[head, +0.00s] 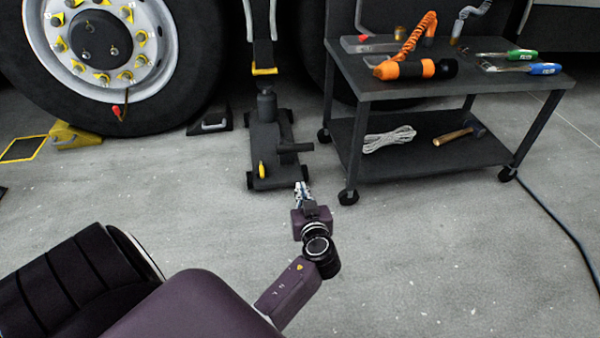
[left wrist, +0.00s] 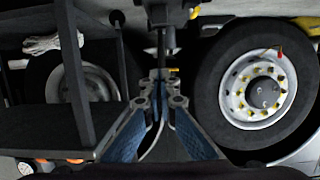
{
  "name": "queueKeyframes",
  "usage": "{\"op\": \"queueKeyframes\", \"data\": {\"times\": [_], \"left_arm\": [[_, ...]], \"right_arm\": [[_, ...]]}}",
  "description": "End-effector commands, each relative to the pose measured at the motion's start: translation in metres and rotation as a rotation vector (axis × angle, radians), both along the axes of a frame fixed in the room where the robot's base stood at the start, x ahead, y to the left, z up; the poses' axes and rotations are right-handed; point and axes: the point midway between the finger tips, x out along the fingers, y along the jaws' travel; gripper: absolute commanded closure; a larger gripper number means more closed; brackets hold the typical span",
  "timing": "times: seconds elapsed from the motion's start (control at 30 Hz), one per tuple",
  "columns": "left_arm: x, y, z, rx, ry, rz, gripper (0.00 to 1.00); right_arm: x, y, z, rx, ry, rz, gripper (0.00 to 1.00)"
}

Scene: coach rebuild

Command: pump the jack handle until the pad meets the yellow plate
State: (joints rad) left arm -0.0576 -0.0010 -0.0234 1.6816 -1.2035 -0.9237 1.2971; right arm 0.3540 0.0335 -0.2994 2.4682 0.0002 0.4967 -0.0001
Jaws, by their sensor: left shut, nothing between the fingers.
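The jack (head: 272,172) stands on the floor below the truck's side. Its short dark handle (head: 296,147) sticks out to the right. The pad (head: 266,92) is at the top of the jack's upright cylinder. The yellow plate (head: 264,71) hangs above it, with a visible gap between. My left gripper (head: 302,186) is shut and empty, on the near side of the handle and slightly below it in the head view. The left wrist view shows the closed fingers (left wrist: 160,78) pointing toward the jack (left wrist: 158,14), upside down. My right gripper is not in view.
A truck wheel (head: 110,50) and yellow chock (head: 76,135) are on the left. Foreground floor is clear.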

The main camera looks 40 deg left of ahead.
Motion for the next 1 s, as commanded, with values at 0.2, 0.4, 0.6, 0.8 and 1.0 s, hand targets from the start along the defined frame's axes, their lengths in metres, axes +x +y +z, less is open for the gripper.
{"op": "queueKeyframes", "data": {"times": [0.2, 0.4, 0.6, 0.8, 1.0], "left_arm": [[-0.028, -0.031, -0.009, 0.002, -0.001, 0.001, 1.00], [-0.039, -0.044, -0.014, 0.003, -0.004, 0.002, 1.00], [-0.040, -0.046, -0.015, 0.004, -0.005, 0.002, 1.00], [-0.040, -0.046, -0.015, 0.004, -0.005, 0.002, 1.00], [-0.040, -0.045, -0.015, 0.004, -0.005, 0.002, 1.00]], "right_arm": [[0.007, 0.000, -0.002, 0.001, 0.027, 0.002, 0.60], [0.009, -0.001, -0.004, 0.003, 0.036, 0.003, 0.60], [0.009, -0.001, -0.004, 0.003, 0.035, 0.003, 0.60], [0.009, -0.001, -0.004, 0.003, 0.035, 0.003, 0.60], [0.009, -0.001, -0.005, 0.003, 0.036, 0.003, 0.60]]}}
